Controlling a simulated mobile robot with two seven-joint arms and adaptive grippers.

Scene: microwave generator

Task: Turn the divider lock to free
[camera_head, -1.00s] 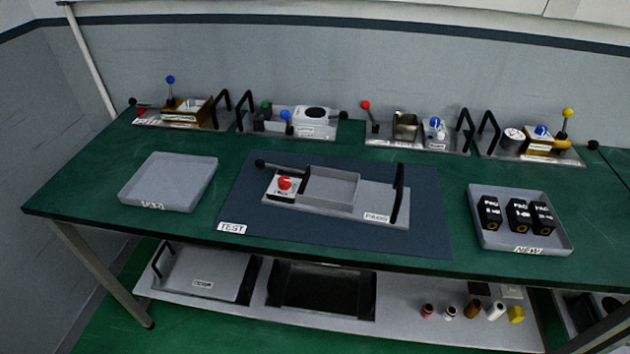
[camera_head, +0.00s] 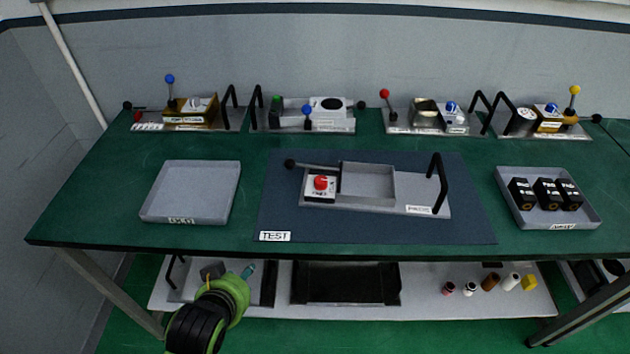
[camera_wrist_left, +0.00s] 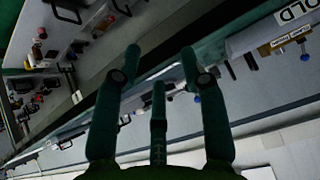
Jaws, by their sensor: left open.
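Several units with ball-ended levers stand along the back of the green bench. Their labels are too small to read, so I cannot tell which holds the divider lock. They are a unit with a blue-ball lever (camera_head: 190,112), one with a blue knob (camera_head: 307,114), one with a red-ball lever (camera_head: 428,115) and one with a yellow-ball lever (camera_head: 545,118). A grey unit with a red knob (camera_head: 321,183) sits on the blue mat. My left gripper (camera_head: 230,271) is low in front of the bench, apart from all units. In the left wrist view its fingers (camera_wrist_left: 161,58) are spread and empty.
A grey empty tray (camera_head: 190,190) lies at left on the bench. A tray with black blocks (camera_head: 545,195) lies at right. The blue test mat (camera_head: 340,226) is between them. A lower shelf (camera_head: 430,300) holds small coloured parts. The bench's front edge lies beyond my left gripper.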

